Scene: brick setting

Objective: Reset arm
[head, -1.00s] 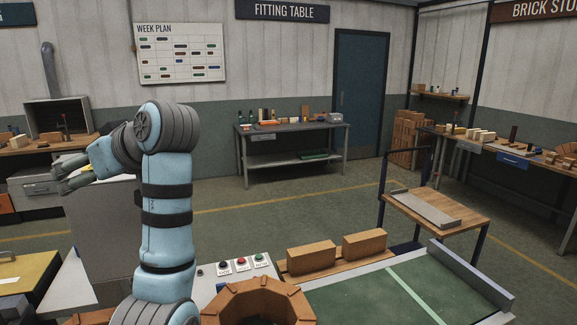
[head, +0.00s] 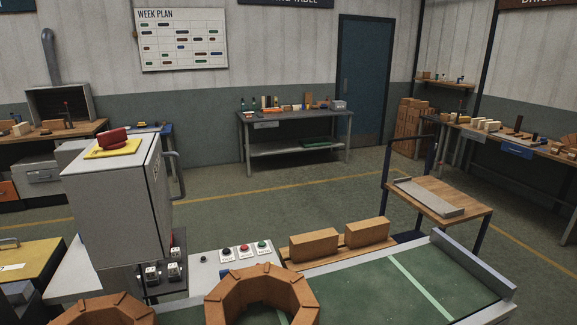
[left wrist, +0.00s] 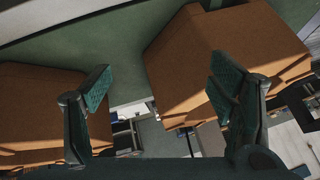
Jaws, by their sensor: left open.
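My left gripper (left wrist: 158,95) shows in the left wrist view, with its two green-padded fingers spread apart and nothing between them. Beyond the fingers are large orange-brown brick shapes, one at the right (left wrist: 205,60) and one at the left (left wrist: 40,105). I cannot tell whether the fingers touch them. Neither arm shows in the head view. There a ring of brick-coloured blocks (head: 262,280) stands at the front centre on the green-topped table (head: 365,285), and a second brick ring (head: 100,308) is cut off at the lower left. My right gripper is out of view.
A grey cabinet (head: 110,195) with a yellow pad and a red object on top stands at the left. A panel with several buttons (head: 243,250) is beside the ring. Two tan bricks (head: 314,245) lie behind the table. A wooden-topped cart (head: 450,205) stands at the right.

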